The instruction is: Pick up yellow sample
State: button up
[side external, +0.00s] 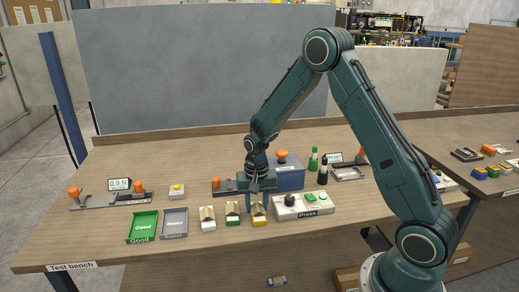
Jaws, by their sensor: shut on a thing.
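The yellow sample (259,221) is the rightmost of three small samples in a row on the test bench. My gripper (258,209) points straight down over it, with its two fingers on either side, shut on the sample. The fingers hide part of its top. The sample appears to be at bench level; I cannot tell whether it touches the surface. A green sample (232,219) is just to the left, and a whitish sample (208,224) is beyond that.
Left of the samples are a green "Good" tray (143,226) and a grey tray (174,223). The "Press" control box (304,210) stands close on the right. A blue box (289,178) with an orange knob and small bottles (314,160) are behind. The bench front is clear.

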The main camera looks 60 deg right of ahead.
aim_at(255, 203)
jog(key=shift+r, duration=0.1)
notch_tip(255, 203, up, 20)
dwell(0.9)
jog(key=shift+w+d, duration=0.1)
dwell(0.5)
jog(key=w+d+f+m, duration=0.9)
jog(key=f+m, duration=0.3)
jog(key=m, duration=0.5)
jog(key=shift+w+m, duration=0.25)
jog(key=shift+m, duration=0.05)
jog(key=shift+f, duration=0.1)
jog(key=shift+f, duration=2.55)
jog(key=shift+f, duration=0.75)
